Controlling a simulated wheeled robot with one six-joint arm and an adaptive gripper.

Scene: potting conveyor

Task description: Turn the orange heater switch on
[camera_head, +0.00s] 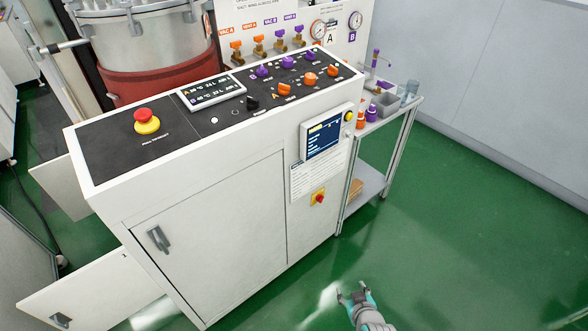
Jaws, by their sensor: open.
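The black-topped control console (198,128) has a row of orange knobs along its right part: a left one (285,89), a middle one (310,78) and a right one (333,70). Their labels are too small to read, so I cannot tell which is the heater switch or how it is set. A letter A stands by the left end of the orange row. My gripper (353,290) is open and empty at the bottom, over the green floor, well apart from the knobs.
Purple knobs (288,62) sit behind the orange ones. A black knob (252,103) and a red emergency button (147,120) are further left. A cart (401,118) stands right; the floor (450,235) is clear.

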